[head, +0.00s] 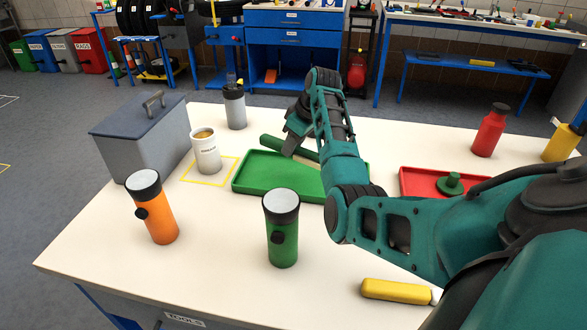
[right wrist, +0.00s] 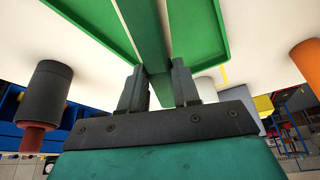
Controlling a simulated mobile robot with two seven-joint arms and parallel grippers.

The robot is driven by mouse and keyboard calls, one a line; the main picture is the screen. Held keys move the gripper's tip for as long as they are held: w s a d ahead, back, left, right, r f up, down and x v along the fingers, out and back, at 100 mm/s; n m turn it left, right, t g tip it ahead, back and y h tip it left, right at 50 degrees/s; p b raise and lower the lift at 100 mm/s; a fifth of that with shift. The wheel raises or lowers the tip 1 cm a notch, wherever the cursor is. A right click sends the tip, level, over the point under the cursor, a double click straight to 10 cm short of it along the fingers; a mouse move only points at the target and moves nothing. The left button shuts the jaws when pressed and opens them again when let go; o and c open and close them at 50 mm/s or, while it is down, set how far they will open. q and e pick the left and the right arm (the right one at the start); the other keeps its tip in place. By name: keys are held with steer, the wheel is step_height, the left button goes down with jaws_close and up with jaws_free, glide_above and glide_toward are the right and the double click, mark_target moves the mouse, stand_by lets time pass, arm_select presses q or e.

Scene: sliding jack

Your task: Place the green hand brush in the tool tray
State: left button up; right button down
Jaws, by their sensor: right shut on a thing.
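The green hand brush (head: 272,143) shows in the head view at the back edge of the green tray (head: 252,177), partly hidden by my right arm. My right gripper (head: 298,137) is shut on it. In the right wrist view the brush (right wrist: 150,35) runs between the two fingers (right wrist: 160,88), with green tray walls (right wrist: 92,22) on both sides beyond it. I cannot tell whether the brush touches the tray. The tray's right part is behind my arm. My left gripper is not in view.
A white mug (head: 206,155) stands left of the tray, beside a grey toolbox (head: 145,140). Orange (head: 155,212) and green (head: 282,235) flashlights stand in front. A red tray (head: 415,182) holding a green object lies right; a yellow-handled tool (head: 395,291) lies near the front.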

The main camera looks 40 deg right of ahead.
step_height(320, 180, down, 7)
steer(key=shift+f+b, duration=0.2)
steer(key=shift+b, duration=0.35)
steer(key=shift+f, duration=0.1)
steer(key=c, duration=0.8)
jaws_free()
